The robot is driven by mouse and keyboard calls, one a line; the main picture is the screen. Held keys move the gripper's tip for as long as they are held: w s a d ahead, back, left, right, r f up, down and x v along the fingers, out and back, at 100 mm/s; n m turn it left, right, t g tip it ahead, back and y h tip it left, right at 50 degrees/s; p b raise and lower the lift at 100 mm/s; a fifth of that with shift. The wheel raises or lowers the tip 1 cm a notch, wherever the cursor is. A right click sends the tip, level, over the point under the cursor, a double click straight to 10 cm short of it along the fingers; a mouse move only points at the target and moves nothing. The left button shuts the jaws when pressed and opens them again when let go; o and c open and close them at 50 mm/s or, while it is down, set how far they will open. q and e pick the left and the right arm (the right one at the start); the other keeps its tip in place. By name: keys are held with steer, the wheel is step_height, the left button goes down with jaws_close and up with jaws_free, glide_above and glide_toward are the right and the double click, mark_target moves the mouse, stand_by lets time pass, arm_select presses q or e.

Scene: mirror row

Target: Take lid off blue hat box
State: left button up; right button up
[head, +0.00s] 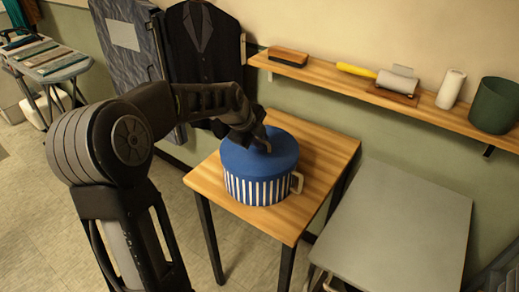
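The blue hat box (258,191) stands upright on a small wooden table. The plain blue lid (278,155) sits on top of the box, level as far as I see. My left gripper (264,146) comes in from the left and is down at the middle of the lid's top. Its fingertips are small and dark there, and any knob between them is hidden, so I cannot tell whether they are closed on it. My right gripper is out of view.
The wooden table (325,165) has bare room right of the box. A grey table (405,235) stands at the lower right. A wall shelf (340,83) behind holds a brush (288,57), lint roller (398,80), white roll (451,89) and green bin (494,106). Garments hang behind my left arm.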

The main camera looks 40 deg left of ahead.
arm_select(q)
steer(key=shift+c, duration=0.4)
jaws_close()
steer(key=shift+r, duration=0.1)
step_height(320, 180, up, 10)
steer(key=b, duration=0.1)
stand_by(0.5)
stand_by(0.4)
